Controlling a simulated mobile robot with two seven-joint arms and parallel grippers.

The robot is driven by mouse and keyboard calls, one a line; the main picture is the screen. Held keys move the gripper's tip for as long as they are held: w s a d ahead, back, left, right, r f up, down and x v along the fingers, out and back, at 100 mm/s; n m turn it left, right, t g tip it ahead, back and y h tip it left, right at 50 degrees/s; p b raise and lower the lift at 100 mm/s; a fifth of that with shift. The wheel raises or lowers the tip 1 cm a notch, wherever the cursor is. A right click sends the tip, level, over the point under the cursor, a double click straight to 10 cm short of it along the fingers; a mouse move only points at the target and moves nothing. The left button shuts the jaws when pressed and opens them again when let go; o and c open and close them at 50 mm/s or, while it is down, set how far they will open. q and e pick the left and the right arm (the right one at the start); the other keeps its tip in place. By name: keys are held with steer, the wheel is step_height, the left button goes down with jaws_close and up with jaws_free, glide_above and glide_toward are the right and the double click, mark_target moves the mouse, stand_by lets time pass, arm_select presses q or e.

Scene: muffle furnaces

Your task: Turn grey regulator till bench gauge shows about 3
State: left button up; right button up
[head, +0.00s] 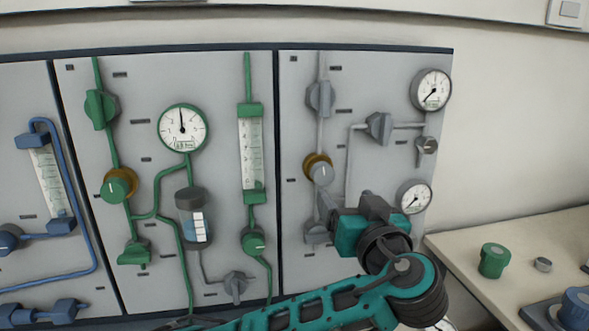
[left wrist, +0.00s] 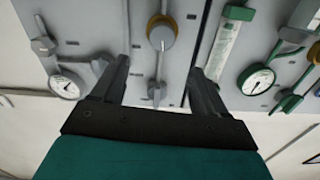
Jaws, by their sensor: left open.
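The grey regulator (head: 321,172) is a round grey knob on a brass-coloured collar, on the right-hand grey panel. It also shows in the left wrist view (left wrist: 161,36), beyond the space between my fingers. My left gripper (head: 325,204) is open and empty, just below the regulator in the head view; its fingers show apart in the left wrist view (left wrist: 160,68). Two round gauges are on this panel, an upper gauge (head: 431,90) and a lower gauge (head: 414,196). Both needles point to the lower left. I cannot tell which is the bench gauge. My right gripper is not in view.
A grey valve (head: 320,98) is above the regulator, and another grey valve (head: 316,232) is partly hidden below my gripper. The green panel to the left has a gauge (head: 182,128) and a green regulator (head: 117,184). A bench (head: 520,232) at right holds loose knobs.

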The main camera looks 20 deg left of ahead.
mark_target(324, 176)
arm_select(q)
steer(key=shift+n, duration=0.4)
steer(key=p+x, duration=0.2)
steer(key=x, duration=0.9)
steer(key=shift+a+f, duration=0.1)
steer(key=shift+a, duration=0.2)
steer(key=shift+w+a, duration=0.4)
steer(key=shift+w, duration=0.15)
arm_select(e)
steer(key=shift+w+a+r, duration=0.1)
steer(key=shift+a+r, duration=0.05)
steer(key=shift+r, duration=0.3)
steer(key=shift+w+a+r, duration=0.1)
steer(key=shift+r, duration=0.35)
arm_select(q)
steer(key=shift+c, duration=0.2)
